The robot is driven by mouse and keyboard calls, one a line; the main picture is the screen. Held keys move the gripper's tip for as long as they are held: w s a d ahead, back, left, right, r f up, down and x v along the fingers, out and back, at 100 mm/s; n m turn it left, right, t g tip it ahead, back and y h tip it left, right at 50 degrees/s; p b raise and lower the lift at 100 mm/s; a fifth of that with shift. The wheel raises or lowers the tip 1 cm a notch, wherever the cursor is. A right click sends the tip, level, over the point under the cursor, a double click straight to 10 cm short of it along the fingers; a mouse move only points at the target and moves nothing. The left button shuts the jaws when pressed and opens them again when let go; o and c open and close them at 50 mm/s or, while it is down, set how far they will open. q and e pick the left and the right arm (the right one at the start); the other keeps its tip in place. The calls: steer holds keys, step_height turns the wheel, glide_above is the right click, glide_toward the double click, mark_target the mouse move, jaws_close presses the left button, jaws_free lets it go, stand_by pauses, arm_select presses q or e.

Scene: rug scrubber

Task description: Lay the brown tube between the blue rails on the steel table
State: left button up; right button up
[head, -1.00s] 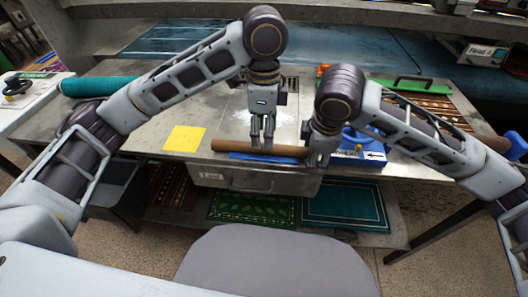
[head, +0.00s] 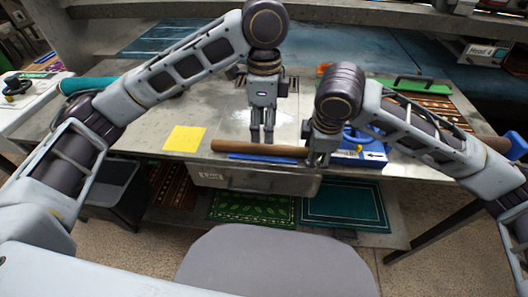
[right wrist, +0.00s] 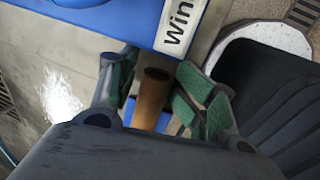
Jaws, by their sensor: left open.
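The brown tube (head: 258,148) lies crosswise near the front edge of the steel table (head: 135,140). A blue rail (head: 262,157) shows along its near side; a second rail is not clear to see. My left gripper (head: 262,137) points down just behind the tube's middle, open and empty. My right gripper (head: 318,160) is at the tube's right end. In the right wrist view the tube (right wrist: 152,97) shows between its green-padded fingers (right wrist: 157,88), with blue showing beside it. Whether they press on it I cannot tell.
A yellow sheet (head: 184,139) lies left of the tube. A blue labelled box (head: 372,157) stands at the right, close to my right gripper. A teal roll (head: 88,84) lies at the back left. A drawer (head: 255,179) hangs under the table's front edge.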

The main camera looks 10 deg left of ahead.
steer(key=shift+v, duration=3.85)
steer(key=shift+d, duration=0.1)
